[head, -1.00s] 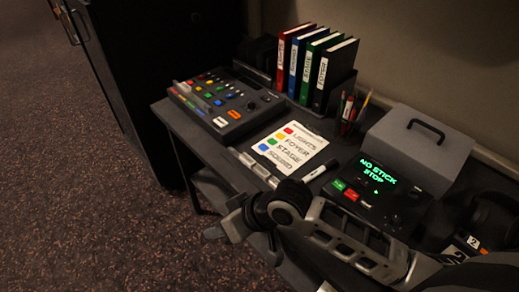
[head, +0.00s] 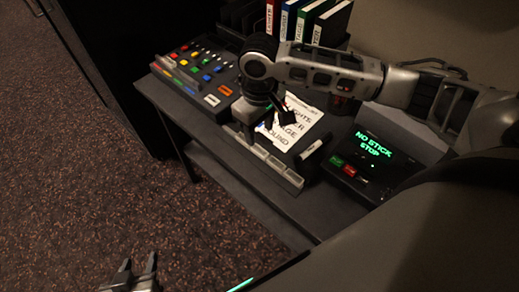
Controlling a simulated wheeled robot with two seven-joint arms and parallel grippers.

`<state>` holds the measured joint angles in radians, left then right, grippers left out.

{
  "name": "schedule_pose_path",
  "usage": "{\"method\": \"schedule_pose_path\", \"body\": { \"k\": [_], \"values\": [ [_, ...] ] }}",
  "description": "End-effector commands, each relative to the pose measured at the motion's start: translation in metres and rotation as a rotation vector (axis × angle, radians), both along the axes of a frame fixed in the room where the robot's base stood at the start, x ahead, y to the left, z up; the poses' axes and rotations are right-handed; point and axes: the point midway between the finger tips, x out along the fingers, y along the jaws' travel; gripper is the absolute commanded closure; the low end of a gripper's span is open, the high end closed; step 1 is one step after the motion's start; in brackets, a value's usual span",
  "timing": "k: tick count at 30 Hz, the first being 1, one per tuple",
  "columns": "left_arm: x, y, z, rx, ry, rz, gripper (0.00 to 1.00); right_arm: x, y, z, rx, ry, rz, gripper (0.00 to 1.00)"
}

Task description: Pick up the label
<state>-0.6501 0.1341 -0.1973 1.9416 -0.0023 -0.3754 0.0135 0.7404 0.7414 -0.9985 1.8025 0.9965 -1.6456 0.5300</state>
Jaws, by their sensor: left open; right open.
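My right gripper (head: 250,128) comes in from the right and points down over the left end of a pale segmented strip (head: 272,165) at the table's front edge. Its jaws are open; whether they touch the strip is hidden. The strip may hold labels, but I cannot tell. A white label (head: 212,100) and an orange label (head: 224,90) lie on the mixing desk (head: 190,75), left of this gripper. My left gripper (head: 138,262) is open and empty over the floor at the bottom left, away from the table.
A white card (head: 300,118) with printed words lies behind the strip, partly hidden by my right arm. A box with a green "NO STICK STOP" display (head: 374,146) stands further right. Upright binders (head: 330,25) stand at the back.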

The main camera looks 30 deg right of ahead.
Motion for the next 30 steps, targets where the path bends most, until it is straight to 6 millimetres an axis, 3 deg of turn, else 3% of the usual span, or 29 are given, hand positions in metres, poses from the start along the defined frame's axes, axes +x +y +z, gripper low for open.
{"method": "schedule_pose_path", "body": {
  "k": [3, 11, 19, 28, 29, 30],
  "values": [
    [0.0, -0.002, 0.0, -0.002, 0.002, -0.002, 0.57, 0.0, 0.0, -0.02, -0.001, 0.002, 0.0, 0.55],
    [0.0, -0.003, 0.002, -0.004, -0.001, -0.003, 0.57, 0.001, -0.001, -0.039, 0.0, 0.001, 0.0, 0.55],
    [0.0, -0.002, 0.006, -0.004, -0.003, -0.002, 0.57, 0.005, -0.003, -0.076, 0.001, 0.0, 0.001, 0.55],
    [0.0, 0.0, 0.004, -0.001, -0.002, 0.001, 0.57, 0.005, -0.003, -0.083, 0.001, -0.002, 0.002, 0.55],
    [0.0, 0.0, 0.004, -0.001, -0.002, 0.001, 0.57, 0.005, -0.003, -0.083, 0.001, -0.002, 0.002, 0.58],
    [0.0, 0.0, 0.003, 0.0, -0.001, 0.001, 0.57, 0.005, -0.003, -0.083, 0.001, -0.002, 0.002, 0.69]
  ]
}}
